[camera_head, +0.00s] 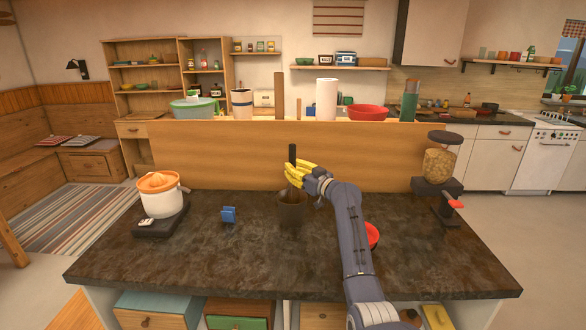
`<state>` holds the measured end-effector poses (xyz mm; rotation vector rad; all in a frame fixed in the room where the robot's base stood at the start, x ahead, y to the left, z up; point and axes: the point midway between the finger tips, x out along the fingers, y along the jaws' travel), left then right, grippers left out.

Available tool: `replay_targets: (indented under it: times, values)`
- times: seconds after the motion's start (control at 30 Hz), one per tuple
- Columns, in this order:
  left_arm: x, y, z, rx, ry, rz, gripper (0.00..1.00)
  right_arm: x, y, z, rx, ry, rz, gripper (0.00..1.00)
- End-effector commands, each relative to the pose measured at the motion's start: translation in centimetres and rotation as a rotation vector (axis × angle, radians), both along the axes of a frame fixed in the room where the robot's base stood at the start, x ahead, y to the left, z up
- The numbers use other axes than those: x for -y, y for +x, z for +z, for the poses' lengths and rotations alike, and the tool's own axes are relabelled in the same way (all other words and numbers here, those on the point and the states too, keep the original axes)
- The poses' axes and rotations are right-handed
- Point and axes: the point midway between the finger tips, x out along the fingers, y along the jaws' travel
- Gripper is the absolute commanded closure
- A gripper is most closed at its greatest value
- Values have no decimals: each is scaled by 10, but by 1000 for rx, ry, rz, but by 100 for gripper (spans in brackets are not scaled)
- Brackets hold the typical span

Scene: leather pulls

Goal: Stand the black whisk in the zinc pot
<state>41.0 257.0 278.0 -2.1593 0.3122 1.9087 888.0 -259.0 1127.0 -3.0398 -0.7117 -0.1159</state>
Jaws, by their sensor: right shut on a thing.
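The black whisk (292,153) is upright, its dark handle rising above the yellow fingers of my right gripper (294,174). The gripper is shut on the whisk. The fingers hide part of the whisk. My left gripper is not in view.
A white and orange juicer (159,195) stands on a black base at the left of the dark counter (210,265). A small blue object (228,214) lies left of the pot. A grain dispenser (439,165) stands at right.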

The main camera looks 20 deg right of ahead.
Motion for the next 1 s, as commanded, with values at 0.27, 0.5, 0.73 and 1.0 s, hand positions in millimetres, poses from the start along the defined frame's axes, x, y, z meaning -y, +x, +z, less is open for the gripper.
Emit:
replay_targets:
  times: [0.27,0.5,0.73,1.0]
  values:
    - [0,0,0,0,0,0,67,0,0,0,1,0,0,64]
    - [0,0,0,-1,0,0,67,0,0,0,0,0,0,58]
    - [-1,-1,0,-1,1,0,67,5,-9,-1,0,-3,-2,58]
    - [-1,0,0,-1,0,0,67,23,-46,-5,0,-4,-1,58]
